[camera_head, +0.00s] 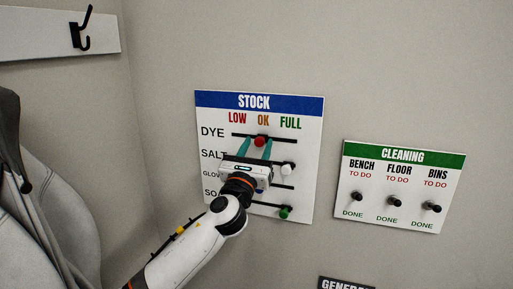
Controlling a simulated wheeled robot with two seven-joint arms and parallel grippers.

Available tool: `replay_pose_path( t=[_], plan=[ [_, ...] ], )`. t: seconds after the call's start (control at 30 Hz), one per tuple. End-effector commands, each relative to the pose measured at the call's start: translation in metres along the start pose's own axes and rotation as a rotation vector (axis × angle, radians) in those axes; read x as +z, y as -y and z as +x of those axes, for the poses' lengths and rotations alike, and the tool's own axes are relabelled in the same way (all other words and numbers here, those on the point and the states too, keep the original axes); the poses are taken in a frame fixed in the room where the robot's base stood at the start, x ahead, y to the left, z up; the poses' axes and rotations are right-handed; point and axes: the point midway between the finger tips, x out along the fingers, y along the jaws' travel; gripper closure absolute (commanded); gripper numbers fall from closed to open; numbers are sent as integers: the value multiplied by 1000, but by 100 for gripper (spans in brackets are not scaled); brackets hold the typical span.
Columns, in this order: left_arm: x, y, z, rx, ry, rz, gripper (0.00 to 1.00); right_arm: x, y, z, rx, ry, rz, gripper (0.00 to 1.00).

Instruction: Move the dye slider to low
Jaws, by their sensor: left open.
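The STOCK board (215,110) hangs on the wall in the middle of the head view, with columns LOW, OK and FULL. The red dye slider knob (260,141) sits on the top track, under OK. My left gripper (255,147) is open in front of the board, with its teal fingers on either side of the red knob. I cannot tell whether the fingers touch it. The white salt knob (288,167) is at the right of its track. My gripper and arm hide parts of the lower rows. My right gripper does not show.
A green knob (285,211) sits at the right of the bottom track. The CLEANING board (405,180) with 3 black knobs hangs to the right. A black hook (80,32) is at the upper left, above a grey draped thing (55,205).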

Motion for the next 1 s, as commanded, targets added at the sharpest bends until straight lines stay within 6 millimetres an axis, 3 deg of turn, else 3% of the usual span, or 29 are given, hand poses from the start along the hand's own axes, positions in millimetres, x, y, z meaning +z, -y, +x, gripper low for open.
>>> replay_pose_path(
  t=[0.07,0.3,0.53,0.8,1.0],
  plan=[
    [0,0,0,0,0,0,60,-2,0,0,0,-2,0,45],
    [0,0,0,0,0,0,99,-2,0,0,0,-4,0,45],
    [0,4,0,-1,0,1,100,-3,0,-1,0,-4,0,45],
    [0,58,0,-5,1,5,100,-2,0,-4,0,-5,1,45],
    [1,76,0,-3,1,1,100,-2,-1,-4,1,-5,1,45]
  ],
)
